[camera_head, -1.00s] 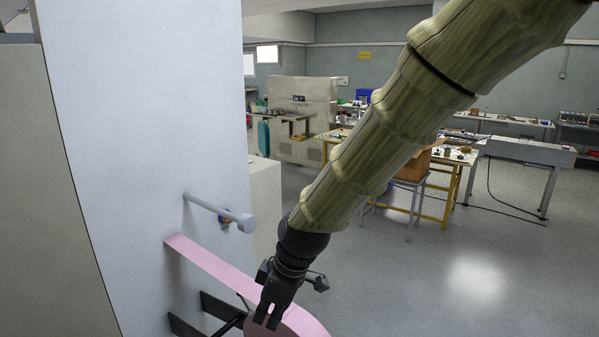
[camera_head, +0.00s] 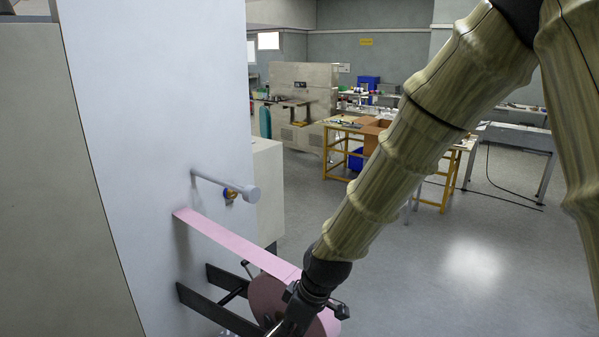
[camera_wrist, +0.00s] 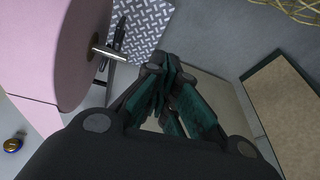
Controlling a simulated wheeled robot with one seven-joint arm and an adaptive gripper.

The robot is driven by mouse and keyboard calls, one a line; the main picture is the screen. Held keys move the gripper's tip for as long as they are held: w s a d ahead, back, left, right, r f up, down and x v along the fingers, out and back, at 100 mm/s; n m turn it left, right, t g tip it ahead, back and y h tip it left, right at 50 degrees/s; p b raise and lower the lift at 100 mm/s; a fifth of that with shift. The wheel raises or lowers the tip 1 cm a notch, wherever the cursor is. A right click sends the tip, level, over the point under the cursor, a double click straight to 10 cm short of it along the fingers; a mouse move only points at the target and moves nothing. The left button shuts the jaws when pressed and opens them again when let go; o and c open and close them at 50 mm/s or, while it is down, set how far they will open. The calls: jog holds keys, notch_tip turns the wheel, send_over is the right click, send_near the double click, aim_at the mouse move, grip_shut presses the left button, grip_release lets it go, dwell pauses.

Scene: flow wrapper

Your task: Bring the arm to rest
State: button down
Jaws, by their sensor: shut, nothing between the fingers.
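My gripper (camera_wrist: 165,75) is shut and empty in the wrist view, with its fingers drawn together. In the head view my arm reaches down from the upper right, and my gripper (camera_head: 290,327) is at the bottom edge, its tips partly cut off. It appears in front of the pink film roll (camera_head: 268,297), which also fills the upper left of the wrist view (camera_wrist: 75,50). The wrist view shows the roll's metal shaft end (camera_wrist: 112,54) to the left of the fingers. I cannot tell the exact gap between gripper and roll.
The white machine panel (camera_head: 150,130) stands at left, with a grey rod (camera_head: 220,184) and black brackets (camera_head: 215,305) sticking out. A pink film strip (camera_head: 225,238) runs from panel to roll. A yellow-legged table (camera_head: 345,128) stands behind. Grey floor (camera_head: 480,240) is open at right.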

jog(key=s+d+f+m+b, duration=0.2)
jog(key=s+d+f, duration=0.15)
jog(key=f, duration=0.65)
jog(key=s+d+f+m+h+b, duration=0.1)
jog(key=s+d+f+m+b, duration=0.15)
jog(key=d+f, duration=0.45)
jog(key=s+d+f+m+b, duration=0.1)
jog(key=s+d+f+m, duration=0.25)
jog(key=f, duration=0.85)
jog(key=s+d+f+m+h+b, duration=0.1)
jog(key=s+d+f+m+b, duration=0.1)
jog(key=s+d+f, duration=0.3)
jog(key=s+d+f+m+g+h+b, duration=0.1)
jog(key=s+d+f, duration=0.4)
jog(key=s+f, duration=0.5)
jog(key=shift+s+d+f+m+b, duration=0.15)
jog(key=shift+s+d+m+b, duration=0.05)
jog(key=shift+s+m+b, duration=0.9)
